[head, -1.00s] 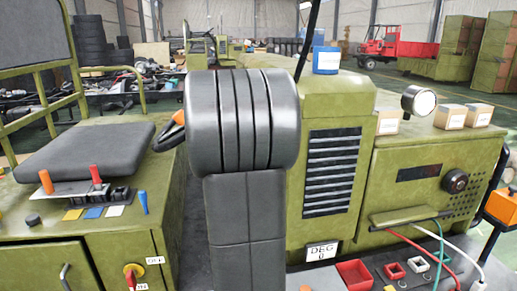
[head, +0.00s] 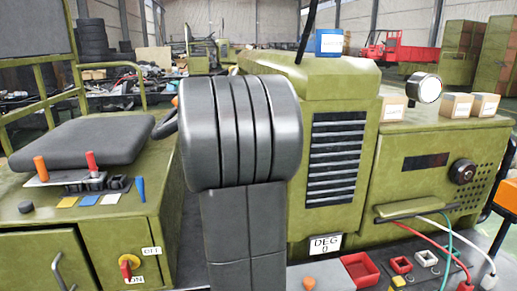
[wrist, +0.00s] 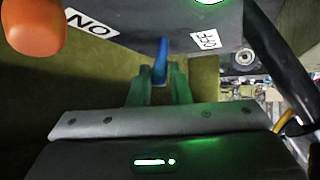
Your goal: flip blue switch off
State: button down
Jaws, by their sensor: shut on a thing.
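The blue switch (wrist: 160,58) is a slim blue lever in the wrist view, below a dark panel edge with a tilted ON label on its left and an OFF label (wrist: 205,40) on its right. My gripper (wrist: 160,80) has greenish fingers, one on each side of the lever's lower part, and is shut on it. The head view does not show my gripper; my dark arm fills the middle there and hides what is behind it. A separate blue peg (head: 140,188) stands on the green cabinet at left with no gripper near it.
An orange knob (wrist: 33,25) is close at the upper left of the wrist view, and a dark bar (wrist: 275,55) runs down the right. In the head view, a green machine (head: 340,190) stands right of my arm, with cables and small red trays (head: 360,268) in front.

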jog(key=a+n+h+b, duration=0.1)
jog(key=b, duration=0.3)
jog(key=a+f+n+t+h+b, duration=0.1)
jog(key=h+b, duration=0.1)
jog(key=b, duration=0.3)
jog(key=shift+s, duration=0.15)
jog(key=h+b, duration=0.1)
jog(key=b, duration=0.2)
jog(key=shift+a+n+t, duration=0.2)
jog(key=shift+n+t, duration=0.1)
jog(key=shift+t, duration=0.1)
jog(key=shift+s+r+h, duration=0.1)
jog(key=shift+r+h, duration=0.05)
jog(key=shift+h, duration=0.15)
jog(key=c, duration=1.3)
grip_release()
jog(key=shift+c, duration=0.2)
jog(key=v, duration=1.4)
